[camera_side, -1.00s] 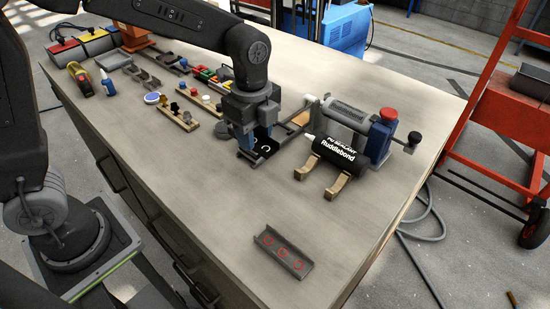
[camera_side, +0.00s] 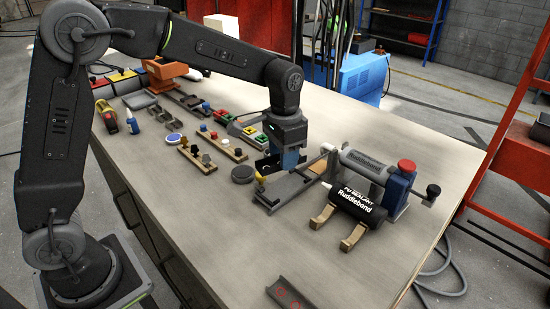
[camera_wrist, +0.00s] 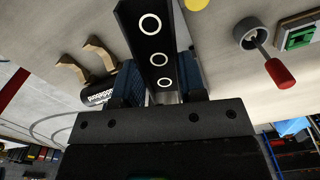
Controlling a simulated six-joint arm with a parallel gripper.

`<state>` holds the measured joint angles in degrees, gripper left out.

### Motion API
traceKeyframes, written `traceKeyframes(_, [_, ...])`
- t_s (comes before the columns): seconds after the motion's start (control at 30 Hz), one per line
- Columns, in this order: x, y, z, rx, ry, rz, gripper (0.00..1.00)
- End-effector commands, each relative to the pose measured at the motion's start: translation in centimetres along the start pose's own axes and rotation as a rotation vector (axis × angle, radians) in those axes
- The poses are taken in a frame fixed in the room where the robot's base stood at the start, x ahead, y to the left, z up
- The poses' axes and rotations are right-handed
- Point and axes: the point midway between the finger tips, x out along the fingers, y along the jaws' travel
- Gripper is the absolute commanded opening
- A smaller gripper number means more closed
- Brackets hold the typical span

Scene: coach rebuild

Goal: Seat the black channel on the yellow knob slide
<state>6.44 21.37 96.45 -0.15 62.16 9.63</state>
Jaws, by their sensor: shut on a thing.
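My gripper (camera_side: 288,166) is shut on the black channel (camera_side: 267,164), which juts out to the left of the jaws in the side view. In the wrist view the channel (camera_wrist: 155,45) runs up from between the blue fingers, with white rings along its face. The grey slide (camera_side: 291,187) lies on the bench under my gripper, its yellow knob (camera_side: 260,178) at the left end near the channel. A yellow patch (camera_wrist: 197,4) shows at the top of the wrist view. I cannot tell whether the channel touches the slide; the jaws hide part of it.
The Ruddlebond sealant tube (camera_side: 357,200) on wooden hooks and a clamp-like device (camera_side: 372,168) stand close on the right. A round grey puck (camera_side: 242,174) and wooden knob strips (camera_side: 197,156) lie left. The bench between is clear.

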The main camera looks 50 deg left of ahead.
Motion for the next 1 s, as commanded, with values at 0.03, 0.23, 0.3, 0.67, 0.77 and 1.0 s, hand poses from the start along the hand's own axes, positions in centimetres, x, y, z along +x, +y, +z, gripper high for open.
traceKeyframes(0.03, [0.2,-0.2,-0.4,-0.068,-0.001,0.000,0.14])
traceKeyframes(0.23, [0.5,-0.6,-1.2,-0.246,0.000,0.001,0.14])
traceKeyframes(0.3, [0.6,-0.7,-1.3,-0.271,0.000,0.001,0.14])
traceKeyframes(0.67, [3.4,-0.7,-1.3,-0.281,-0.002,0.001,0.14])
traceKeyframes(0.77, [4.2,-0.7,-1.3,-0.280,-0.002,0.001,0.14])
traceKeyframes(1.0, [5.2,-0.7,-1.3,-0.280,0.000,0.001,0.14])
